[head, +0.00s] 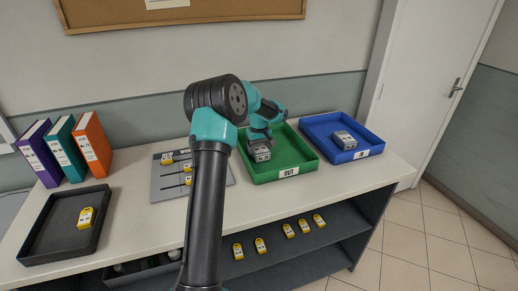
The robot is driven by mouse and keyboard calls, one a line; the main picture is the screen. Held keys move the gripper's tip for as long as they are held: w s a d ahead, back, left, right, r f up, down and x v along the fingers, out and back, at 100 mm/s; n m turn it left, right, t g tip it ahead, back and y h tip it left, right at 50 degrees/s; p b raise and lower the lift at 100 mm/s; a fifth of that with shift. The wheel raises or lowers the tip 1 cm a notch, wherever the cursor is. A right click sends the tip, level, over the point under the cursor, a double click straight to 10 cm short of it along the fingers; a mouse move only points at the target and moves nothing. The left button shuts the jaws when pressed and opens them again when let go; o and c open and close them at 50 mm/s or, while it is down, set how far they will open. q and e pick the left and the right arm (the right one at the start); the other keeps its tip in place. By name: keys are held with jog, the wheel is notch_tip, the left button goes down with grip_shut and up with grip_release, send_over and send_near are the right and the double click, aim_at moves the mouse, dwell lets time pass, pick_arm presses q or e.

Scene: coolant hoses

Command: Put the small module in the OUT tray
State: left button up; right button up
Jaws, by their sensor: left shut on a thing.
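My left gripper (259,142) points down over the left part of the green OUT tray (296,171). It is shut on the small module (261,154), a grey block. The module is at the tray's left side; I cannot tell whether it touches the tray floor. My arm hides part of the tray's back left. Another grey module (344,139) lies in the blue IN tray (372,147) to the right. My right gripper is not in view.
Binders (65,150) stand at the back left. The right part of the OUT tray is empty.

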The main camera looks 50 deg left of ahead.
aim_at(259, 147)
pick_arm(q)
jog(key=o, duration=1.2)
jog(key=shift+f, duration=0.15)
notch_tip(259, 147, up, 12)
dwell(0.4)
